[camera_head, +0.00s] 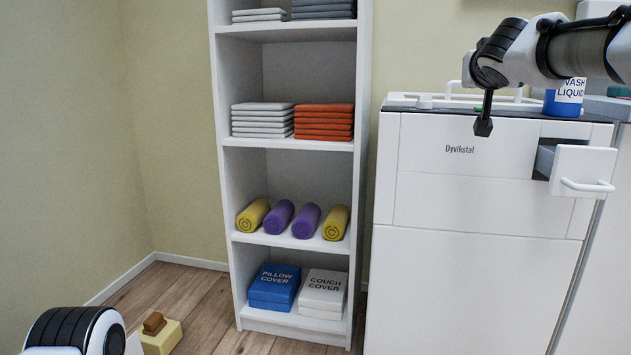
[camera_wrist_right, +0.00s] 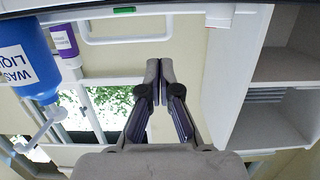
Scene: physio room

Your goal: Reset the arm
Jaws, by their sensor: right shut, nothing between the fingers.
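My right arm comes in from the right in the head view, above the front of the white Dyvikstal machine (camera_head: 470,270). Its gripper (camera_head: 484,126) points down and is shut, with nothing in it. In the right wrist view the gripper's fingers (camera_wrist_right: 159,72) meet at their tips and are empty. Part of my left arm shows at the lower left of the head view; its gripper is out of the picture.
The machine's small drawer (camera_head: 583,172) stands pulled out at the right. A blue wash liquid bottle (camera_head: 565,98) stands on top, partly behind my right arm. A white shelf unit (camera_head: 225,180) with folded linen and rolls stands left of the machine.

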